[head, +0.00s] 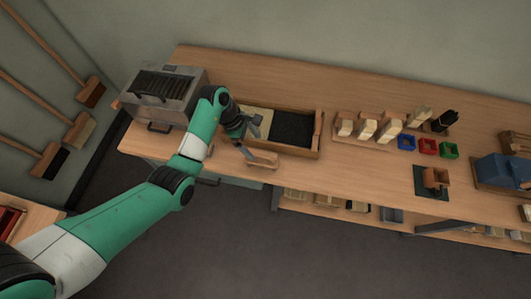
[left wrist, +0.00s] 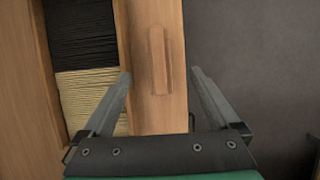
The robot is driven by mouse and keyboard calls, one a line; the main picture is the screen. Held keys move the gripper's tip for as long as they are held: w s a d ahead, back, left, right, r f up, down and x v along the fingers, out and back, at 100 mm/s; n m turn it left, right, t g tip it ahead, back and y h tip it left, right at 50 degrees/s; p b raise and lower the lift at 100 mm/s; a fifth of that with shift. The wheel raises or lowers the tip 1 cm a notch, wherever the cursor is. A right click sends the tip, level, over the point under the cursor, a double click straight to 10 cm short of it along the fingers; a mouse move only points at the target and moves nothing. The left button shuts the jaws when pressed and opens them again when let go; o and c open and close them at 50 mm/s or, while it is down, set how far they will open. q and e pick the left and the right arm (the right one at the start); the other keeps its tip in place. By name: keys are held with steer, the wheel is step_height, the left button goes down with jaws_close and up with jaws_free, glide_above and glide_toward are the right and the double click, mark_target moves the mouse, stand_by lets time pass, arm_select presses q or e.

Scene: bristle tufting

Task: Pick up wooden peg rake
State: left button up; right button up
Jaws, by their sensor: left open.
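The wooden peg rake appears as a small light wooden bar (head: 262,159) on the bench top, in front of the bristle tray. In the left wrist view the bar (left wrist: 158,60) lies lengthwise between and just ahead of my fingers; its pegs cannot be made out. My left gripper (head: 252,140) is open and empty above the bench, beside the left end of the bar. In the left wrist view my left gripper (left wrist: 160,75) has its two grey fingers spread, one on either side of the bar's line. My right gripper is not in view.
A wooden tray (head: 316,135) holding pale and black bristles stands right behind the bar. A metal box (head: 165,95) stands at the left. Wooden blocks (head: 366,128) and blue, red and green bins (head: 428,147) stand to the right. The bench's front edge is close to the bar.

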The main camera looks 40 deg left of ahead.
mark_target(262, 154)
arm_select(q)
steer(key=b+x, duration=0.2)
steer(key=x, duration=0.4)
steer(key=shift+d+f+b, duration=0.1)
steer(key=shift+b, duration=0.2)
steer(key=shift+w+d+f, duration=0.1)
steer(key=shift+f, duration=0.05)
steer(key=b+x, duration=0.2)
steer(key=x, duration=0.2)
steer(key=shift+a+f+b, duration=0.25)
steer(key=shift+f+b, duration=0.15)
steer(key=shift+f, duration=0.1)
steer(key=shift+w+d+f, duration=0.1)
steer(key=shift+f, duration=0.1)
steer(key=shift+r, duration=0.1)
jaws_close()
